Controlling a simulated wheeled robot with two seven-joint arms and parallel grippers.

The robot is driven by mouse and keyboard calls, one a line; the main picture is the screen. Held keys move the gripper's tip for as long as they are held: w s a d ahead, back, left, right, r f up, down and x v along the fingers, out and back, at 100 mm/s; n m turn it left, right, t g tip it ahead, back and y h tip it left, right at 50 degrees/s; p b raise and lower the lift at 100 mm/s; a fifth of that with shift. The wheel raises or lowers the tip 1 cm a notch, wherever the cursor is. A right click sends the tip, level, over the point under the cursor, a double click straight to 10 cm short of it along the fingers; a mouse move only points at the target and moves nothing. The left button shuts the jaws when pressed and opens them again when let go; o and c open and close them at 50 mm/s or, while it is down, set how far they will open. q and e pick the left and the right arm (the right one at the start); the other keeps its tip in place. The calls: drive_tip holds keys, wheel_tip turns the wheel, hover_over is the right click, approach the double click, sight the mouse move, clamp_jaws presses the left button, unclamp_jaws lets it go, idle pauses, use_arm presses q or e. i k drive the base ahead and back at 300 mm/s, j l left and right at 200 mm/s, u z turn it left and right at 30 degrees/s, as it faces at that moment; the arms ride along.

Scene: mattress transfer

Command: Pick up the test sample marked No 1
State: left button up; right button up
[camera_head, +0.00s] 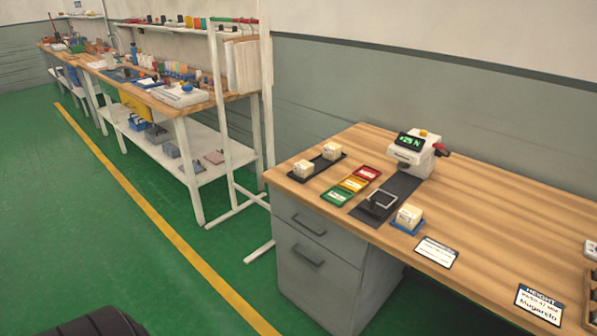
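Three small cream sample blocks with labels are on the wooden desk. One block (303,169) and a second block (332,151) sit side by side on a dark tray (318,167) at the desk's left. A third block (410,214) sits in a blue tray (396,222) near the front edge. The labels are too small to read, so I cannot tell which sample is No 1. Neither of my grippers shows in this view.
A white device (416,155) with a green display stands on a black mat (400,185). Green, yellow and red trays (352,184) lie left of it. White cards (436,252) lie near the front edge. The green floor before the desk is clear.

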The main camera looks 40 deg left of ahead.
sight(303, 169)
drive_tip(key=u, duration=1.25)
drive_tip(key=i+j+z, duration=0.1)
drive_tip(key=i+j, duration=0.2)
